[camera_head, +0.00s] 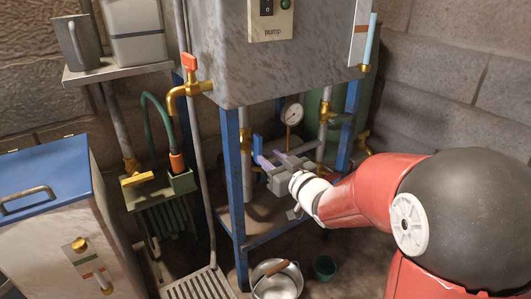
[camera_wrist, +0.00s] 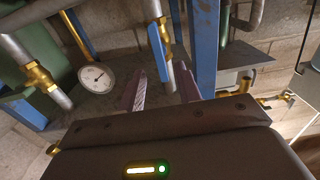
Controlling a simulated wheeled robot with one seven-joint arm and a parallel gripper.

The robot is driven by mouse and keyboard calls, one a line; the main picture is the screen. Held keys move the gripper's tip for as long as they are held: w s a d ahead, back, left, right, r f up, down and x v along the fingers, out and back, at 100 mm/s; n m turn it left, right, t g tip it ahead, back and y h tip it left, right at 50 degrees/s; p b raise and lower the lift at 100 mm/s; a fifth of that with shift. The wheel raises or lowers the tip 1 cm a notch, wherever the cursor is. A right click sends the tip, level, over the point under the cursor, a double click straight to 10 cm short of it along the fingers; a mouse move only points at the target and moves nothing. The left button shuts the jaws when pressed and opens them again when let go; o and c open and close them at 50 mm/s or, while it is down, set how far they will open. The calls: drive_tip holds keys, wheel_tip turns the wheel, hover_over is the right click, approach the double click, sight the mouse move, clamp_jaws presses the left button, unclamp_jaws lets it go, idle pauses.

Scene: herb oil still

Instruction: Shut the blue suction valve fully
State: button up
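The blue suction valve has a blue lever (camera_head: 257,146) and a brass body (camera_head: 245,139) on an upright grey pipe, behind the blue front leg of the stand. In the wrist view, the blue lever (camera_wrist: 157,48) runs roughly along the pipe. My gripper (camera_head: 268,156) reaches in under the tank from the right, with its fingers pointing at the valve. In the wrist view, my gripper (camera_wrist: 161,72) is open, its two fingers apart with nothing seen held. The lever's lower end appears between the fingertips; I cannot tell whether they touch it.
A pressure gauge (camera_head: 292,113) and a second brass valve (camera_head: 323,115) stand right of the valve. The blue stand leg (camera_head: 234,180) is close on the left. The grey pump tank (camera_head: 290,65) is overhead. A metal pail (camera_head: 277,283) and green cup (camera_head: 325,267) are below.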

sight(260, 150)
drive_tip(key=x, duration=0.6)
drive_tip(key=shift+c, duration=0.4)
clamp_jaws()
